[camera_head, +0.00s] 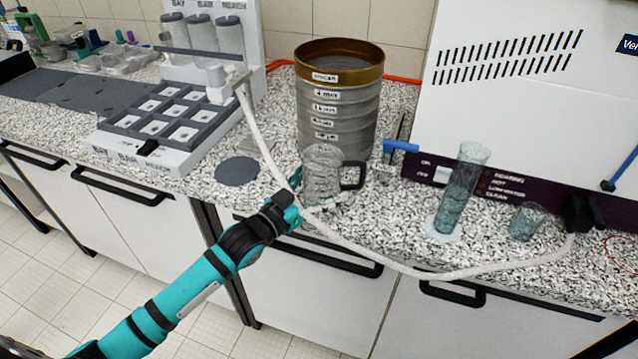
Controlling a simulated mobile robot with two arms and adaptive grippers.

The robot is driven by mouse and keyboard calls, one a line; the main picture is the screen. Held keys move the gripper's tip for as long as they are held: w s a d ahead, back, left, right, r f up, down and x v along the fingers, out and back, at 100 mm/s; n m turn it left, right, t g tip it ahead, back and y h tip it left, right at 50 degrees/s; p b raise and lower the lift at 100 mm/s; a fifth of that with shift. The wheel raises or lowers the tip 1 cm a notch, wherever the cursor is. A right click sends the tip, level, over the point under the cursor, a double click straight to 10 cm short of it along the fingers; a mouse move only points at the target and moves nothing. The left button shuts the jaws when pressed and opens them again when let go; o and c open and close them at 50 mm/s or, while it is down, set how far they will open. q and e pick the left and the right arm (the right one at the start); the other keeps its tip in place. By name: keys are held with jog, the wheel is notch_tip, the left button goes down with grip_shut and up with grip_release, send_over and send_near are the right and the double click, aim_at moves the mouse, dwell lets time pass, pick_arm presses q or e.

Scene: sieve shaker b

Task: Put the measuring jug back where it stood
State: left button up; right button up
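The measuring jug (321,176) is clear, with a dark handle on its right side. It appears upright on the speckled counter, in front of the sieve stack (337,115). My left gripper (297,197) reaches in from the lower left to the jug's lower left side. Its fingertips are small here and partly hidden by the jug and the pale hose, so I cannot tell whether they grip the jug or only lie beside it. My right gripper is not in view.
A pale hose (400,266) loops along the counter's front. A tall cylinder (460,190) stands on a white disc, with a small beaker (527,222) to its right. A dark round disc (237,171) lies left of the jug. A compartment tray (170,120) stands farther left.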

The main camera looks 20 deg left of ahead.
pick_arm(q)
jog(key=shift+r, duration=0.1)
jog(key=shift+r, duration=0.25)
jog(key=b+v, duration=0.1)
jog(key=v, duration=1.1)
jog(key=shift+s+f, duration=0.1)
jog(key=shift+f, duration=0.1)
